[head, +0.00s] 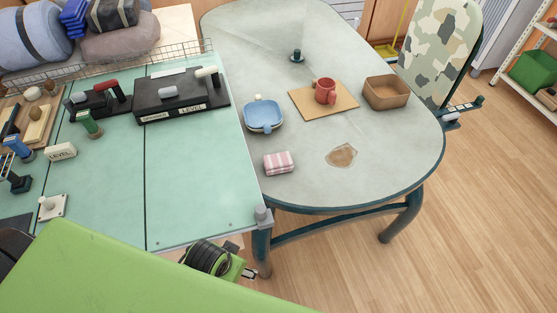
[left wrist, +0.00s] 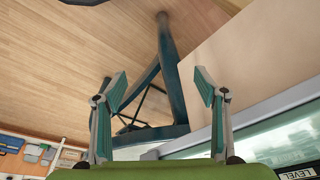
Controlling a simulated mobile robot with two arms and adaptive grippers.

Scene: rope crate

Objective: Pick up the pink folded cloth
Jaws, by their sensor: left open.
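The pink folded cloth (head: 278,162), pink and white checked, lies flat near the front left edge of the grey rounded table (head: 290,192). My left arm comes in from the lower left of the head view, low in front of the green-topped bench; its gripper is mostly hidden there. In the left wrist view my left gripper (left wrist: 160,84) is open and empty, its two fingers wide apart. The floor and dark table legs show beyond them. The gripper is apart from the cloth, which the left wrist view does not show. My right gripper is not in view.
On the table, blue dishes (head: 263,114) stand behind the cloth. A red mug (head: 325,91) stands on a wooden board (head: 343,105), with a brown container (head: 386,92) beside it. A brown patch (head: 341,155) lies right of the cloth. The green-topped bench (head: 200,195) adjoins at left.

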